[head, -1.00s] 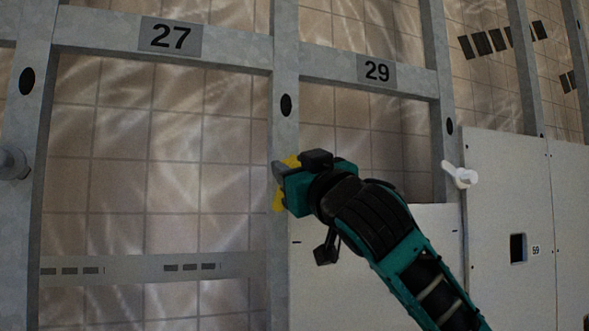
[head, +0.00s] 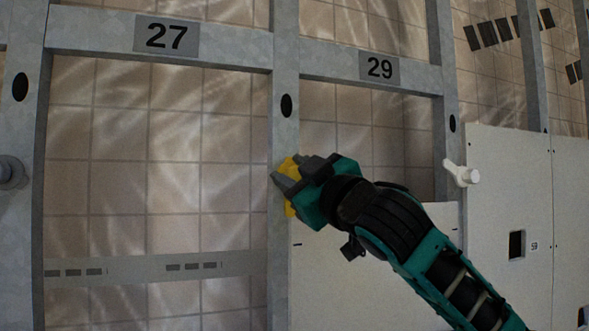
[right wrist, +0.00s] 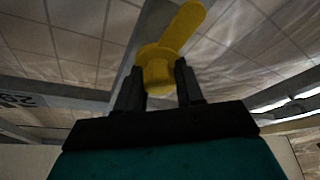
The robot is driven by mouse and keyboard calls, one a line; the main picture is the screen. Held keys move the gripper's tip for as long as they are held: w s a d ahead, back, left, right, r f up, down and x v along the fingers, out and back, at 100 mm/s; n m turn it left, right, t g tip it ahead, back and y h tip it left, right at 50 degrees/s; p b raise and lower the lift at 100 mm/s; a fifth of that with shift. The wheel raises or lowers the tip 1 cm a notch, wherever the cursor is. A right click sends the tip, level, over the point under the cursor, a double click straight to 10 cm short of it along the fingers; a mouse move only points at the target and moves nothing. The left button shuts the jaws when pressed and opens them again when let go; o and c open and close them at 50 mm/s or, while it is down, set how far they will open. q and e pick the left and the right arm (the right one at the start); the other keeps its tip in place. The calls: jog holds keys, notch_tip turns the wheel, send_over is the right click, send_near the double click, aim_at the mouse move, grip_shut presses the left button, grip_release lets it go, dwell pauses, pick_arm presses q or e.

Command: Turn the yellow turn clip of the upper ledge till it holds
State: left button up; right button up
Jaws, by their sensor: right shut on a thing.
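The yellow turn clip (head: 291,168) is on the grey upright post between bays 27 and 29 in the head view. It is partly hidden by my right gripper (head: 287,184). In the right wrist view the clip (right wrist: 158,68) shows a round hub between the two dark fingers and a lever pointing up and to the right. My right gripper (right wrist: 160,92) is shut on the clip's hub. My left gripper is not in view.
A white clip (head: 461,174) sits on the post to the right. A grey round knob (head: 10,171) is at the left post. White panels (head: 508,200) stand at the right and below my arm.

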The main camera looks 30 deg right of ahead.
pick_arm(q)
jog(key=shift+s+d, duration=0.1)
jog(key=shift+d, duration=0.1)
pick_arm(e)
jog(key=o, duration=1)
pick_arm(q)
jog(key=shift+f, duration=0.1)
pick_arm(e)
jog(key=shift+s, duration=0.1)
pick_arm(q)
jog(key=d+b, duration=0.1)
jog(key=b, duration=0.1)
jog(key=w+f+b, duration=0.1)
jog(key=b, duration=0.1)
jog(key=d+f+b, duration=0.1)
jog(key=b, duration=0.1)
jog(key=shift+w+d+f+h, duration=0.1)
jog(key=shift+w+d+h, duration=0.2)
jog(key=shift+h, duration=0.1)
pick_arm(e)
jog(key=v, duration=1.2)
jog(key=shift+s+f, duration=0.1)
jog(key=shift+s, duration=0.25)
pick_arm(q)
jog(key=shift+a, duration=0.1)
